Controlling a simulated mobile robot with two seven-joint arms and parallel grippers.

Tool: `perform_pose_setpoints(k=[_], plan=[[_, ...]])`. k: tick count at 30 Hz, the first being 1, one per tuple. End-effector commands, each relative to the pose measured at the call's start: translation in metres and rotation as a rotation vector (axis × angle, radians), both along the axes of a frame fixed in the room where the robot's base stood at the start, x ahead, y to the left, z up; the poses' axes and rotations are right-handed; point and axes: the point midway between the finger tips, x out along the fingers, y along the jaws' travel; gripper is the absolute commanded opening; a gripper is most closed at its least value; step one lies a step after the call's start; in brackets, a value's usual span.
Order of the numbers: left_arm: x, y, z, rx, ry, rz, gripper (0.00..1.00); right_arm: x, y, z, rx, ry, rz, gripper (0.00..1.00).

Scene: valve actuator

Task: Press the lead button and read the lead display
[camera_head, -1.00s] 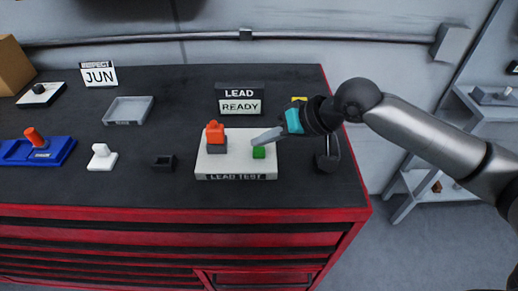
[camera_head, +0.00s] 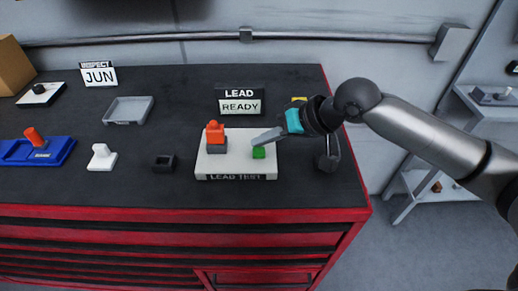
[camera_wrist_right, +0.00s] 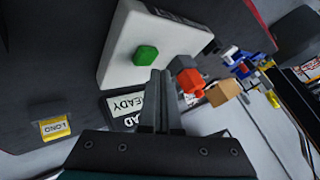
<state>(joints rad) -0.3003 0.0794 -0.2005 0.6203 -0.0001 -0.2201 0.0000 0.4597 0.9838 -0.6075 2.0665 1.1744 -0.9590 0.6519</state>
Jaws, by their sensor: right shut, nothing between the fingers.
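The white lead test base (camera_head: 237,165) sits on the dark bench top, with a green button (camera_head: 258,152) on its right side and an orange-topped grey part (camera_head: 215,137) on its left. The lead display (camera_head: 240,99) behind it reads "LEAD READY". My right gripper (camera_head: 255,140) is shut and empty, its fingertips beside and just above the green button. In the right wrist view the green button (camera_wrist_right: 145,55) shows clear of the shut fingers (camera_wrist_right: 160,85), which cover part of the display (camera_wrist_right: 122,107). My left gripper is not in view.
Left on the bench are a grey tray (camera_head: 129,110), a white block (camera_head: 102,157), a black holder (camera_head: 164,163), a blue fixture (camera_head: 40,149) and an "INSPECT JUN" sign (camera_head: 98,75). A yellow "LONG" piece (camera_wrist_right: 54,127) lies near my right gripper. The red bench edge is in front.

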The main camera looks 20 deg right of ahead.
Motion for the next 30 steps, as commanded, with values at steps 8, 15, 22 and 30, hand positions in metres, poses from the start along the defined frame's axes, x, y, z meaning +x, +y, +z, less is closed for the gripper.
perform_pose_setpoints(k=[8, 15, 22, 30], plan=[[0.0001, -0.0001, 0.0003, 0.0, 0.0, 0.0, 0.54, -0.0001, -0.0001, -0.0003, 0.0, 0.0, 0.0, 0.0], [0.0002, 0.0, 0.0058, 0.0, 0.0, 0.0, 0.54, 0.0, -0.0003, -0.0067, 0.0, 0.002, -0.001, 0.0], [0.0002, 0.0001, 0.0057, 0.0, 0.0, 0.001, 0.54, 0.0, -0.0001, -0.0089, 0.0, 0.0, 0.0, 0.0], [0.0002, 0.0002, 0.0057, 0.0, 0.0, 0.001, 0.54, 0.0, 0.0001, -0.0096, 0.0, 0.0, 0.0, 0.0]])
